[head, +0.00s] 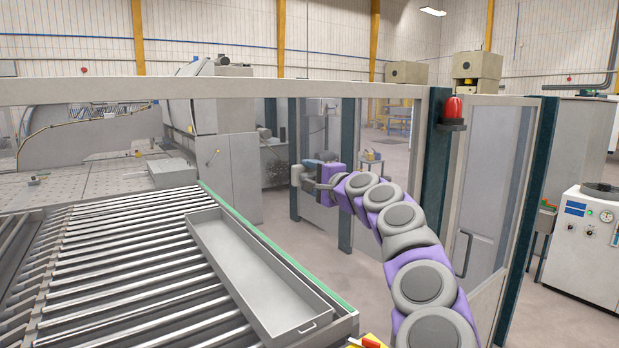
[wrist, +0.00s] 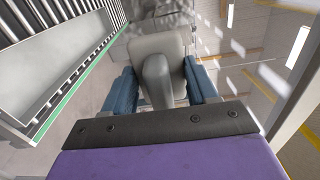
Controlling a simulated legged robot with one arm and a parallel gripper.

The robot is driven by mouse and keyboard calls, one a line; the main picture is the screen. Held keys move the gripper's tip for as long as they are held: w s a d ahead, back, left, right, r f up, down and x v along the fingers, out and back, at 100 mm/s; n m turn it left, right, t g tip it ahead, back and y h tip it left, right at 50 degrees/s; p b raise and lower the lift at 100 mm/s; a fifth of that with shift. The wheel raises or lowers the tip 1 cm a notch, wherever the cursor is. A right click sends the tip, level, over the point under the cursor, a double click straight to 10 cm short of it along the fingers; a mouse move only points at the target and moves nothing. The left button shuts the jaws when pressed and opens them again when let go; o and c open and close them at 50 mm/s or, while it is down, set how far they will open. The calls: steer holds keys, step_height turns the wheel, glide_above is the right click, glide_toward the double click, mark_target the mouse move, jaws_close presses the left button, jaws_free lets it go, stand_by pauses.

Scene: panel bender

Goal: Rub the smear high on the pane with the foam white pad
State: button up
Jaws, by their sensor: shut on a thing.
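My gripper (head: 312,173) is at the end of my outstretched arm, near the middle of the head view. In the wrist view its two blue fingers (wrist: 160,88) are shut on the grey handle of the foam white pad (wrist: 155,45). The pad looks pale grey and shows small beyond the fingers in the head view (head: 296,175). The clear pane (wrist: 240,60) lies past the pad in the wrist view, with pale streaks on it that look like reflections. I cannot pick out the smear, nor tell whether the pad touches the pane.
A roller conveyor (head: 110,262) with a long metal tray (head: 258,278) stands at the left. A pale frame beam (head: 200,92) crosses above. A dark post with a red beacon (head: 453,108) and a door (head: 485,190) stand right of my arm. A white cabinet (head: 585,245) is far right.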

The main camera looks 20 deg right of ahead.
mark_target(283, 169)
steer(key=shift+r, duration=0.35)
steer(key=shift+s+a+f, duration=0.1)
steer(key=shift+s+a, duration=0.15)
steer(key=shift+a, duration=0.45)
steer(key=shift+s+a+p, duration=0.25)
steer(key=shift+s+a, duration=0.2)
steer(key=shift+a, duration=1.05)
steer(key=shift+s+a+p, duration=0.3)
steer(key=shift+s+a, duration=0.2)
steer(key=shift+a, duration=0.95)
steer(key=shift+s+a+p, duration=0.25)
steer(key=shift+s+a, duration=0.2)
steer(key=shift+a, duration=1.05)
steer(key=shift+d+r+p, duration=0.1)
steer(key=shift+r+p, duration=0.35)
steer(key=shift+r, duration=0.35)
steer(key=shift+w+d+b, duration=0.25)
steer(key=shift+d, duration=0.5)
steer(key=shift+w+d+b, duration=0.2)
steer(key=shift+w+d, duration=0.05)
steer(key=shift+d, duration=0.45)
steer(key=shift+w+d+b, duration=0.25)
steer(key=shift+d, duration=0.5)
steer(key=shift+w+d, duration=0.3)
steer(key=shift+d, duration=0.65)
steer(key=shift+w+d, duration=0.3)
steer(key=shift+d, duration=0.65)
steer(key=shift+w+d, duration=0.3)
steer(key=shift+d, duration=0.65)
